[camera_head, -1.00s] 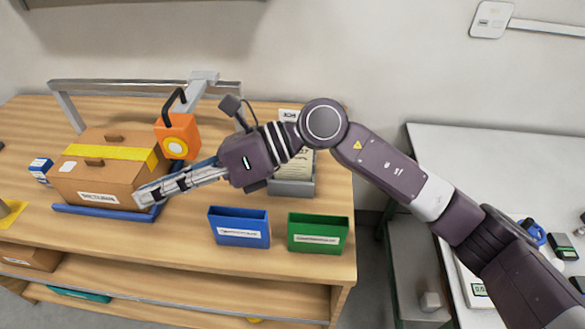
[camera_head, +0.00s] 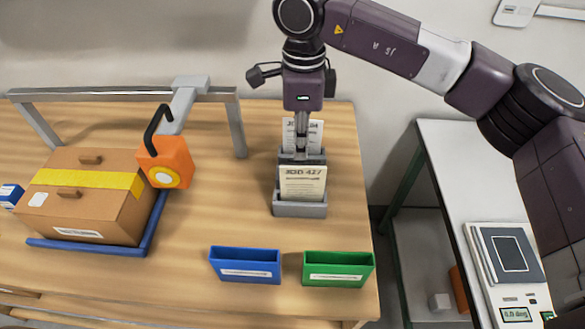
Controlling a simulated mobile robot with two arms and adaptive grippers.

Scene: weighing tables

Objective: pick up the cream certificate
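A cream certificate (camera_head: 303,183) with the printed text "JGD 427" stands in the front of a grey holder (camera_head: 300,210) on the wooden table. A second, paler printed sheet (camera_head: 289,134) stands behind it in the same holder, partly covered by my gripper. My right gripper (camera_head: 301,150) points down over the holder, at the top of the cream certificate. Its fingers look close together, but their tips are small and partly hidden, so I cannot tell whether they hold paper. My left gripper is not in view.
A blue bin (camera_head: 245,265) and a green bin (camera_head: 338,269) stand in front of the holder. At left, a taped cardboard box (camera_head: 85,205) sits on a blue-edged platform beside an orange hanging device (camera_head: 168,165). A white table with a scale (camera_head: 503,255) is at right.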

